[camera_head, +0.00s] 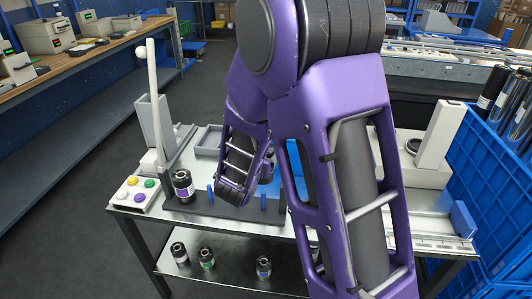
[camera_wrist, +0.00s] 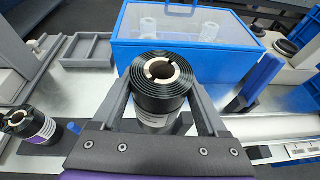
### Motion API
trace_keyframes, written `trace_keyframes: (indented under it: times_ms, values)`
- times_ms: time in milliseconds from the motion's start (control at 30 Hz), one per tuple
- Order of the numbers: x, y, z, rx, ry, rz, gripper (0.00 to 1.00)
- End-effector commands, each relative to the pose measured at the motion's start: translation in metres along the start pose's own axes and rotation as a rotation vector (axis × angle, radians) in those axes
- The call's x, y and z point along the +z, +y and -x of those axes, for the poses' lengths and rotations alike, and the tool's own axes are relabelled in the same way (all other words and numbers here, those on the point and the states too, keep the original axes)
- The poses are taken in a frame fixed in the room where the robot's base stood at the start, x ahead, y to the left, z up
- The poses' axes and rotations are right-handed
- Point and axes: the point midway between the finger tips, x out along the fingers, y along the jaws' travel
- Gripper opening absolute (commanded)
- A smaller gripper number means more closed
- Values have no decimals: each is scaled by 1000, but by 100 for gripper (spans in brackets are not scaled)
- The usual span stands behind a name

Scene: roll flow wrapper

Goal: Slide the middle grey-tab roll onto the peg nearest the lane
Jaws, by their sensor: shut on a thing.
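My gripper (camera_wrist: 158,96) is shut on a black roll (camera_wrist: 158,72) with a cream core and a pale label. The roll is upright between the fingers in the wrist view; its underside and any tab colour are hidden. A second black roll (camera_head: 183,186) with a purple label stands at the left of the dark peg base, also at left in the wrist view (camera_wrist: 30,128). Two blue pegs (camera_head: 210,194) (camera_head: 263,203) show bare on the base in the head view. One bare blue peg (camera_wrist: 74,128) shows left of the held roll. My arm hides much of the bench.
A blue box with a clear lid (camera_wrist: 125,45) lies beyond the held roll, with a blue upright (camera_wrist: 262,78) right of it. A grey tray (camera_wrist: 88,50) is at left. Several rolls (camera_head: 206,258) stand on the lower shelf. Blue crates (camera_head: 480,170) stand at right.

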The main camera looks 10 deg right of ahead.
Motion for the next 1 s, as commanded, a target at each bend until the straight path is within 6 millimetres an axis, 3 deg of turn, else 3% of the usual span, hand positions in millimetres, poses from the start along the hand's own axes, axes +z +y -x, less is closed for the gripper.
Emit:
trace_keyframes:
  times_ms: [300,800,1000]
  values:
    - [-16,4,-17,-127,13,-44,0]
    - [-50,4,-30,-128,12,-44,0]
    - [-51,4,-31,-127,11,-45,0]
